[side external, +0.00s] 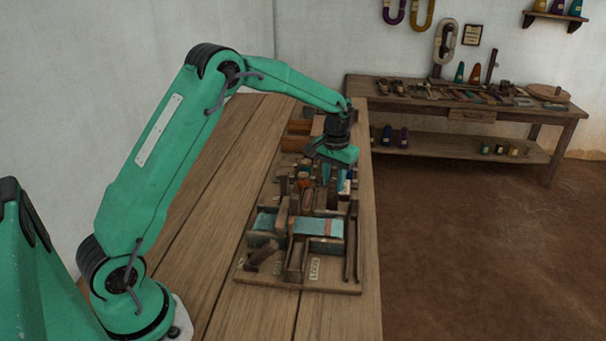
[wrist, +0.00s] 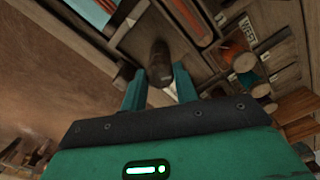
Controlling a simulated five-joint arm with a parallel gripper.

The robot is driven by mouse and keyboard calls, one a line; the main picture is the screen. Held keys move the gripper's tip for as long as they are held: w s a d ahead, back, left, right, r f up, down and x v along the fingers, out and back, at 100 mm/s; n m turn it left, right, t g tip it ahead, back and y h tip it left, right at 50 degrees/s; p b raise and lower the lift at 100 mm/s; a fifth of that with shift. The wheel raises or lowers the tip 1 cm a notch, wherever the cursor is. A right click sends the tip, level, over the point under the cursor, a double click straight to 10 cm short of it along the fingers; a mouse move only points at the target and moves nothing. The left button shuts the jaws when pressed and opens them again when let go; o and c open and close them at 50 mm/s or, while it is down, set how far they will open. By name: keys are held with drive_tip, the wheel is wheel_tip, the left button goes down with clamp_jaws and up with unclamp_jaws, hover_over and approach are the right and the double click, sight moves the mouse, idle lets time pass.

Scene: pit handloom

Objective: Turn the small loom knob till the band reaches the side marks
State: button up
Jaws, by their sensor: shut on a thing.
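The small loom (side external: 318,284) is a wooden board with blocks and rails on the table. Its teal band (side external: 275,222) runs across the front part, with a red stripe near its right end. I cannot make out the side marks. My gripper (side external: 337,178) points down over the back part of the loom. In the wrist view, a dark rounded knob (wrist: 159,60) stands between the two teal fingers of my gripper (wrist: 159,78), which are shut on it. In the side view the knob is hidden by the gripper and loom parts.
The wooden table (side external: 225,200) has free room left of the loom. Orange-brown blocks (side external: 296,143) stand behind my gripper. Round spools (wrist: 246,62) sit close to the right finger in the wrist view. A back bench (side external: 440,105) holds several tools, away from my arm.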

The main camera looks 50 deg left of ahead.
sight(334, 182)
drive_tip(key=shift+m, duration=0.8)
drive_tip(key=o, duration=1)
drive_tip(key=shift+c, duration=0.2)
drive_tip(key=shift+r, duration=0.1)
drive_tip(key=shift+r, duration=3.8)
drive_tip(key=shift+r, duration=0.15)
